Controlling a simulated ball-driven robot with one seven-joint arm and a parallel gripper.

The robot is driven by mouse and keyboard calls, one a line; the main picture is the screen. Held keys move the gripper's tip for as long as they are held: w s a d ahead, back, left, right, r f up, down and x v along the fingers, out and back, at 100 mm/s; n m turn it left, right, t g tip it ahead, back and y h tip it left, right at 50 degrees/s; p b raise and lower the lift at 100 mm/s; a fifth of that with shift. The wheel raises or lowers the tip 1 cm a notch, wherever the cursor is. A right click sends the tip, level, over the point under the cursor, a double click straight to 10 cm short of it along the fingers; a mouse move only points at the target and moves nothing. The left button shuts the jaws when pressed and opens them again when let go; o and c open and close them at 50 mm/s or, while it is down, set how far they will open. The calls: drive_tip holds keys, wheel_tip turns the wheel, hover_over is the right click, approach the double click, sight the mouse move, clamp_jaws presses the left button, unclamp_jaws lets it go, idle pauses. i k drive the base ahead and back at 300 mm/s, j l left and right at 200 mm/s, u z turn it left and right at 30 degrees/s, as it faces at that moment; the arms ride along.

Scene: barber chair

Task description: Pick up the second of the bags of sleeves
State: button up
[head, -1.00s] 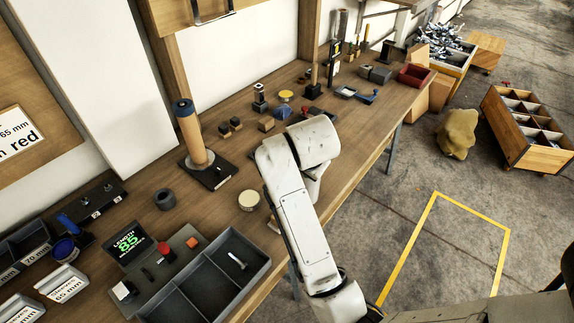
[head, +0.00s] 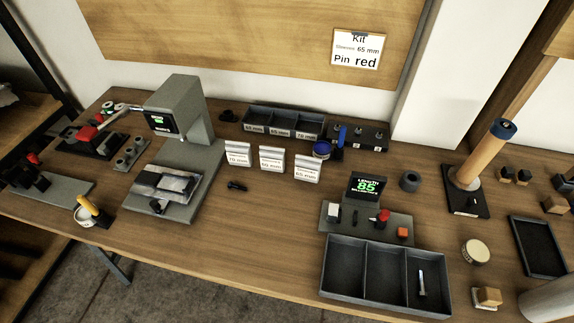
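Three small white bags with printed labels stand in a row on the workbench: a left bag (head: 238,155), a middle bag (head: 271,160) and a right bag (head: 308,170). The right label reads 65 mm and the left seems to read 70 mm; the middle number is too small to read surely. The bags stand apart from each other, in front of a dark bin with three compartments (head: 284,121). My gripper is not in view; only a pale part of my arm shows at the lower right corner.
A grey press-like machine (head: 182,110) with a small screen stands left of the bags; a shiny grey item (head: 165,186) lies on its base. A length gauge reading 85 (head: 368,187) and a divided grey tray (head: 338,270) are at front right.

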sight(307, 167)
drive_tip(key=i+j+u, duration=0.1)
drive_tip(key=u, duration=0.3)
drive_tip(key=i+u, duration=0.15)
drive_tip(key=u, duration=0.2)
drive_tip(key=i+u, duration=0.15)
drive_tip(key=u, duration=0.25)
drive_tip(key=i+j+u, duration=0.15)
drive_tip(key=i, duration=0.35)
